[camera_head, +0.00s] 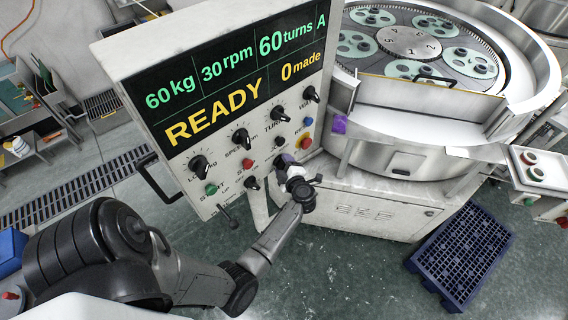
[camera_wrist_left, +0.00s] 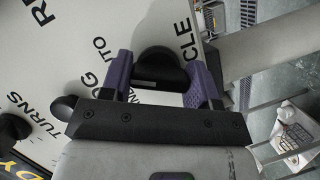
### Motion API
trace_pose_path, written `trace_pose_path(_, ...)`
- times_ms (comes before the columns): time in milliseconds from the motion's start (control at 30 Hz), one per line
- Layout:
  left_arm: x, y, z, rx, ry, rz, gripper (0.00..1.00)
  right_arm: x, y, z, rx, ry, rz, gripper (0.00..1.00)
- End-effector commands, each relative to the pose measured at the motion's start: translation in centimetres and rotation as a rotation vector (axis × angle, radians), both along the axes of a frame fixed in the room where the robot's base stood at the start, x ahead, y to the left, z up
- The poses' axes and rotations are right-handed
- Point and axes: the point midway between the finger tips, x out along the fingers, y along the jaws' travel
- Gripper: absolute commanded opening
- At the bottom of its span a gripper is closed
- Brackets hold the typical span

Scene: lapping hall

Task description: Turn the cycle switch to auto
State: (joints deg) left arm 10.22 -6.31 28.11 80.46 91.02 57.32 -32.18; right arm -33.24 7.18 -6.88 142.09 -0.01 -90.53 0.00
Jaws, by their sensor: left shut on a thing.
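The cycle switch (camera_wrist_left: 160,66) is a dark knob on the white control panel, beside the printed word CYCLE in the left wrist view. My left gripper (camera_head: 285,164) is at the lower right part of the panel in the head view. Its purple fingers stand on both sides of the knob in the left wrist view (camera_wrist_left: 162,80) and are shut on it. Other lettering beside the knob is partly cut off, and I cannot tell which position the knob points to. In the head view my gripper hides the knob. My right gripper is not in view.
The panel (camera_head: 128,66) has several other knobs and buttons close by, and its display reads READY. The lapping machine (camera_head: 400,165) stands behind and to the right. A blue pallet (camera_head: 462,262) lies on the floor at the right.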

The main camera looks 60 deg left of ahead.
Motion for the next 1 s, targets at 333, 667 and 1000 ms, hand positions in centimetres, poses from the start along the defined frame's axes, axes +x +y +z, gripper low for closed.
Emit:
trace_pose_path(333,-0.01,-0.04,-0.13,-0.002,0.004,-0.001,0.61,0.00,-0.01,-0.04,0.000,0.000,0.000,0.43)
trace_pose_path(667,-0.01,-0.01,-0.05,0.000,0.002,0.000,0.81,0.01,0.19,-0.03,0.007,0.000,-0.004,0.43)
trace_pose_path(1000,-0.01,0.01,-0.21,0.003,-0.010,-0.001,0.81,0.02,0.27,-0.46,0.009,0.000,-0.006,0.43)
